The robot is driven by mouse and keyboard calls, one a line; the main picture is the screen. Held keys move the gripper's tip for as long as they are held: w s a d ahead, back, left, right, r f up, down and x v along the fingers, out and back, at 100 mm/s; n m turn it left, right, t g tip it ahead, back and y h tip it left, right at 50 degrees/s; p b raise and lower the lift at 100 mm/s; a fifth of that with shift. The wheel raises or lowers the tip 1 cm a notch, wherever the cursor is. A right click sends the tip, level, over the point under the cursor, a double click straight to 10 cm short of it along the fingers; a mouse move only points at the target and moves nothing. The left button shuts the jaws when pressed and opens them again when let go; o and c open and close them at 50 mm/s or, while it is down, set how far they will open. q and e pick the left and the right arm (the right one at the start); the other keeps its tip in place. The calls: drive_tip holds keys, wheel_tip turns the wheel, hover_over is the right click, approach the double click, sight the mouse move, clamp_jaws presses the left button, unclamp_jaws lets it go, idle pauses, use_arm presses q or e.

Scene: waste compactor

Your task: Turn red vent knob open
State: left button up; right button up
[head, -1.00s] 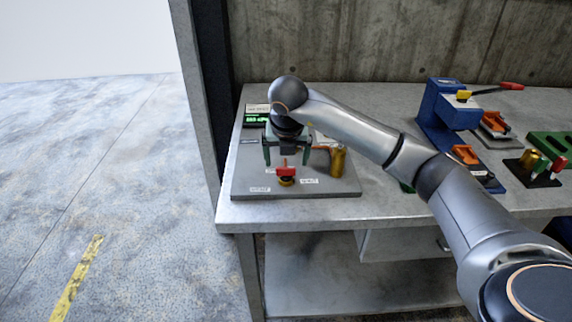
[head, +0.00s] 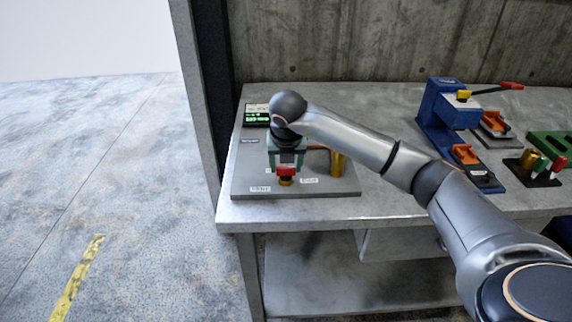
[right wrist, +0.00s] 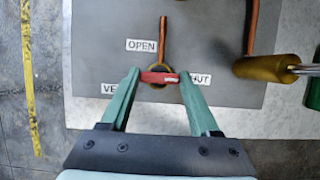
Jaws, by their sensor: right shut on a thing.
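The red vent knob (head: 286,171) sits on a brass base (head: 286,182) near the front of the grey panel board (head: 335,188). In the right wrist view the red knob (right wrist: 158,77) lies crosswise between an OPEN label (right wrist: 142,45) and a partly hidden SHUT label (right wrist: 200,79). My right gripper (head: 286,165) is over the knob from above; in the right wrist view its green fingers (right wrist: 158,76) are closed against the knob's two ends. A copper pipe (right wrist: 163,38) runs away from the knob. My left gripper is not in view.
A brass cylinder (head: 337,163) stands just right of the knob on the board. A small display with green text (head: 257,119) is at the board's back left. A blue press (head: 447,105) and a green rack (head: 550,145) stand farther right on the bench.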

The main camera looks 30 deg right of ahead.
drive_tip(key=c, duration=0.6)
